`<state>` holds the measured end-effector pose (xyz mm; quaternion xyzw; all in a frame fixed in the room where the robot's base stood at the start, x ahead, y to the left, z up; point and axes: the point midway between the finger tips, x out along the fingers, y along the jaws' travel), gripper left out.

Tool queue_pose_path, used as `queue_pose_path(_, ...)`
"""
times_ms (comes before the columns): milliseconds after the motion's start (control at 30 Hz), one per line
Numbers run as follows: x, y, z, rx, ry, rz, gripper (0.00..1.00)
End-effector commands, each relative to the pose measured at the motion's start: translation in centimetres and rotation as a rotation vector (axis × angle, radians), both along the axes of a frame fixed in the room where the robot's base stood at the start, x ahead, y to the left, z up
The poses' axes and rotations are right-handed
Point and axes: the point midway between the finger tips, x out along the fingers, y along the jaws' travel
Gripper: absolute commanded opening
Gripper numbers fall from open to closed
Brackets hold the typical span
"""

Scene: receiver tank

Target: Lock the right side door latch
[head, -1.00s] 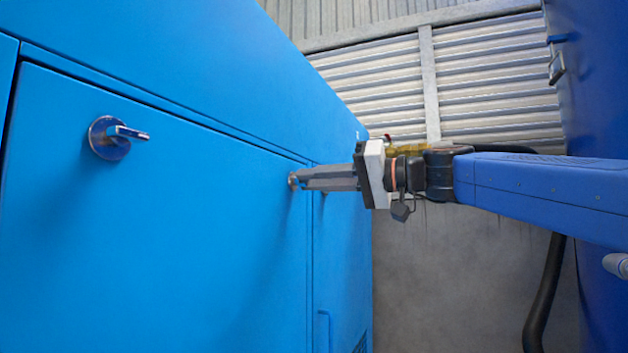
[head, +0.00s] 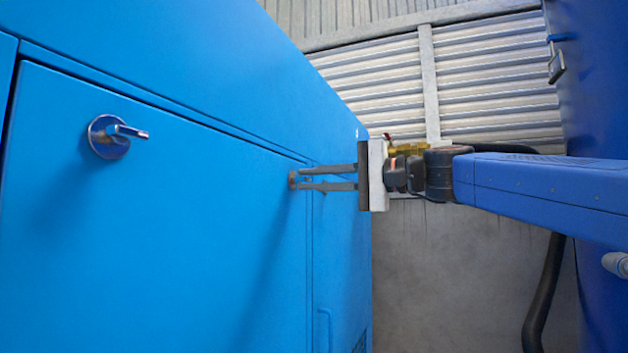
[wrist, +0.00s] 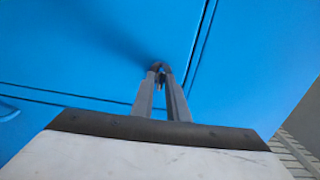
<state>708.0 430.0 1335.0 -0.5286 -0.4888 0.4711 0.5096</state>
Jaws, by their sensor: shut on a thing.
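The blue side door (head: 150,230) fills the left of the head view. Its right latch (head: 292,180) sits near the door's right edge and is mostly hidden by my fingertips. My gripper (head: 299,180) is shut on this latch, with its two fingers one above the other in the head view. In the wrist view my fingertips (wrist: 160,73) close around the dark round latch (wrist: 159,65) beside the door seam. The latch handle's exact angle is hard to make out. A left latch (head: 110,137) on the same door has its metal handle pointing right.
Another blue panel with a recessed pull (head: 324,330) lies just right of the door seam. A large blue body (head: 595,90) stands at the far right.

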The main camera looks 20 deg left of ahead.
Motion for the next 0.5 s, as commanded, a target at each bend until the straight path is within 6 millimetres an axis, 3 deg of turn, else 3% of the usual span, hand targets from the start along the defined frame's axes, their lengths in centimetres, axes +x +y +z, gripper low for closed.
queue_pose_path(500, 0.07, 0.00, -0.16, 0.002, 0.053, 0.000, 0.00)
